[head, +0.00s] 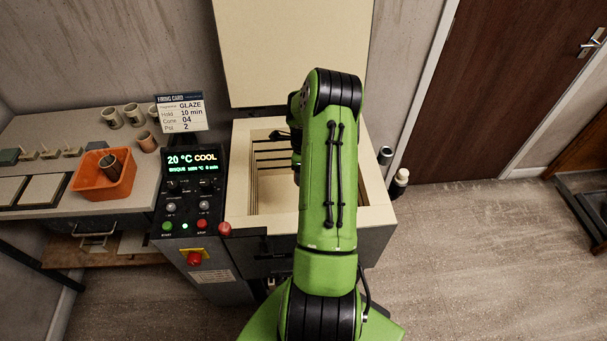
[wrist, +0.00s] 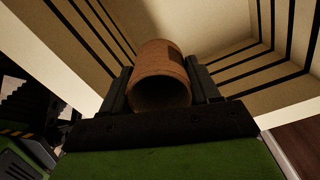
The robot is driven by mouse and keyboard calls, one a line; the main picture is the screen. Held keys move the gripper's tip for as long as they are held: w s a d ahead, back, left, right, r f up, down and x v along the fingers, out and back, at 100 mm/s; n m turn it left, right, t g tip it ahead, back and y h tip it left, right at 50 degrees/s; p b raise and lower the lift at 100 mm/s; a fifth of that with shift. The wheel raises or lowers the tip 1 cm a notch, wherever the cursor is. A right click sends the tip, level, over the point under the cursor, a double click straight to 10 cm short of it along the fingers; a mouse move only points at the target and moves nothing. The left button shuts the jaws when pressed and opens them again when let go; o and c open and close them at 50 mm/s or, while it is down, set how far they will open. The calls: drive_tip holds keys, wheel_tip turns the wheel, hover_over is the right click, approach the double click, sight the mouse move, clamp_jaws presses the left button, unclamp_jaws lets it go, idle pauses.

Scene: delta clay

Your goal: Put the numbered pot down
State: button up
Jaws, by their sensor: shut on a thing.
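In the wrist view, a brown clay pot (wrist: 160,62) is held between the two jaws of my gripper (wrist: 161,90), which is shut on it. A darker square mark shows on the pot's right side, too unclear to read. The pot's dark open mouth faces the wrist camera. Pale kiln walls with dark grooves surround it in the wrist view. In the head view, my green arm reaches over the open kiln (head: 378,216) and hides the gripper and the held pot. Part of the kiln's pale interior floor shows left of the arm.
The kiln lid (head: 280,50) stands open at the back. The control panel (head: 192,190) reads 20 °C COOL. On the left bench are an orange bin (head: 103,190) with a pot inside and several cups.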

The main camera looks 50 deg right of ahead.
wheel_tip(320, 180, up, 3)
drive_tip(key=shift+r+p, duration=0.1)
drive_tip(key=shift+p, duration=0.6)
